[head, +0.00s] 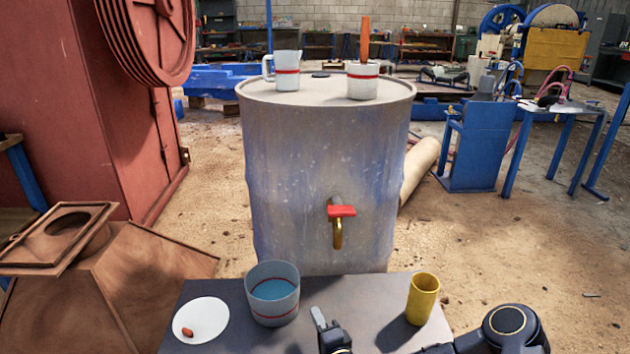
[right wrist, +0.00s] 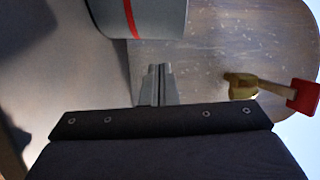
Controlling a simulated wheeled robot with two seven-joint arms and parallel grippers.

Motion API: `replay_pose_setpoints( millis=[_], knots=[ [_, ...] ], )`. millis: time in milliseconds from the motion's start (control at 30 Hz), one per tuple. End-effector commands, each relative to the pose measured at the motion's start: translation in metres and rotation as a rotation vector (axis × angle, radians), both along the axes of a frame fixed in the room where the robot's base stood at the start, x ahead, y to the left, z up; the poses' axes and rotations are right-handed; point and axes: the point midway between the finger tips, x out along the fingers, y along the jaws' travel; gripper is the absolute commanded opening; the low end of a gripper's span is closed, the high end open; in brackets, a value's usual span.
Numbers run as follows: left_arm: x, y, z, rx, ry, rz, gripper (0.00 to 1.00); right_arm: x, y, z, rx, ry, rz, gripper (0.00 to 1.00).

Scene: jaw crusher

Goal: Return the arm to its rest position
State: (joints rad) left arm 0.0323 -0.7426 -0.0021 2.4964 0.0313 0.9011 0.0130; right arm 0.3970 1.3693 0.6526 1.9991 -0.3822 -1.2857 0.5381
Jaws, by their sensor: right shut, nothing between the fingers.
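My right gripper (head: 320,320) is low over the dark table (head: 240,338) in front of the barrel, between a grey red-banded container and a yellow cup (head: 423,298). Its arm comes in from the lower right. In the right wrist view its fingers (right wrist: 157,85) are together with nothing between them. The red-banded container (head: 272,308) holds blue liquid and stands left of the gripper; it also shows in the right wrist view (right wrist: 155,18), apart from the fingers. My left arm and gripper are not in view.
A large barrel (head: 320,170) with a red-handled brass tap (head: 340,225) stands behind the table. A jug (head: 286,72) and a cup (head: 362,84) with an orange-handled item are on top. A white plate (head: 208,315) with a small reddish piece lies at left.

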Motion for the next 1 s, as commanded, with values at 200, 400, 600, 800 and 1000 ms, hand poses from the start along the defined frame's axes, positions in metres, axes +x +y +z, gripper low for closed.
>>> replay_pose_setpoints(
  millis=[200,400,600,800,1000],
  knots=[
    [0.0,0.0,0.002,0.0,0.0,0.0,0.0,-0.003,-0.014,0.036,-0.337,-0.01,0.197,0.0],
    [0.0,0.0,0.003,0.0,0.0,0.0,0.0,-0.026,-0.056,0.066,-0.699,0.057,0.339,0.0],
    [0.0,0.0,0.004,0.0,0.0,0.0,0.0,-0.07,-0.115,0.103,-0.971,0.182,0.401,0.0],
    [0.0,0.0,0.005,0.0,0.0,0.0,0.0,-0.14,-0.169,0.14,-1.114,0.33,0.431,0.0],
    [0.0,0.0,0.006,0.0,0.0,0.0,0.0,-0.215,-0.196,0.16,-1.135,0.434,0.472,0.0]
  ],
)
